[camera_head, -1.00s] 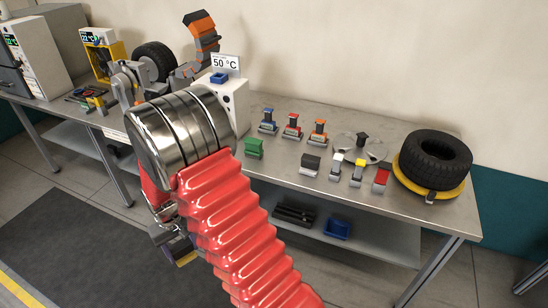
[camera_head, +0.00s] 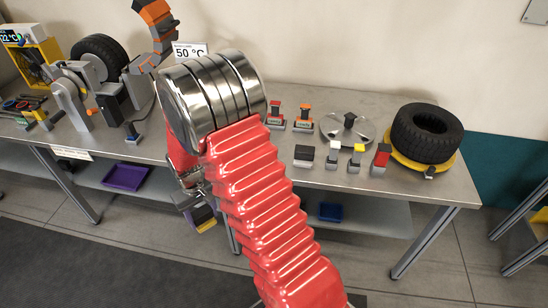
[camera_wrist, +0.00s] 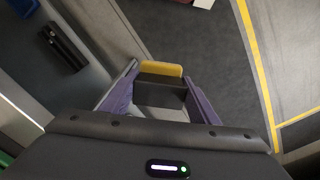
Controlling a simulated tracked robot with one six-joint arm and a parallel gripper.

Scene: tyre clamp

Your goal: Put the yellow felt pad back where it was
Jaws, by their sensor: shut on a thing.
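My gripper (camera_wrist: 159,94) has purple fingers and is shut on a dark block with a yellow end, which looks like the yellow felt pad (camera_wrist: 160,69). The wrist view shows floor beyond it. In the head view my gripper (camera_head: 200,212) hangs low in front of the bench, and the yellow end (camera_head: 206,226) shows at its bottom. The fingers are partly hidden by my arm there. A different small grey block with a yellow top (camera_head: 357,152) stands on the bench between a white-topped block (camera_head: 335,149) and a red-topped block (camera_head: 380,158).
The metal bench (camera_head: 430,190) carries a tyre on a yellow ring (camera_head: 428,132), a round metal disc (camera_head: 346,128), a black-topped block (camera_head: 304,155) and a clamp machine (camera_head: 75,95). A blue bin (camera_head: 330,212) and a purple tray (camera_head: 127,177) sit on the lower shelf. My arm hides the bench's middle.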

